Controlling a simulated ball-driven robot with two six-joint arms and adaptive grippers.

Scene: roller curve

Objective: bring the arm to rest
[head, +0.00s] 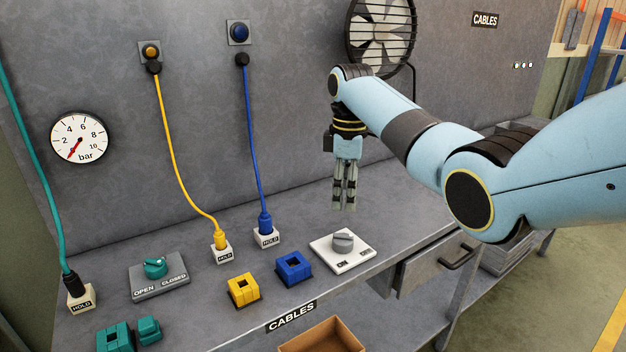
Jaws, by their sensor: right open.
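My right gripper (345,193) hangs at the end of my light blue right arm (430,150), which comes in from the right. Its fingers point straight down above the workbench (385,215). They are open with a narrow gap and hold nothing. The gripper is behind and above the white plate with the grey knob (343,242), apart from it. My left gripper is not in view.
A yellow plug (220,239) and a blue plug (265,224) stand in HOLD blocks. Yellow (243,290) and blue sockets (293,269) sit in front. A teal valve knob (155,267) is at left. A fan (381,35) is on the wall behind. An open box (325,338) is at the front.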

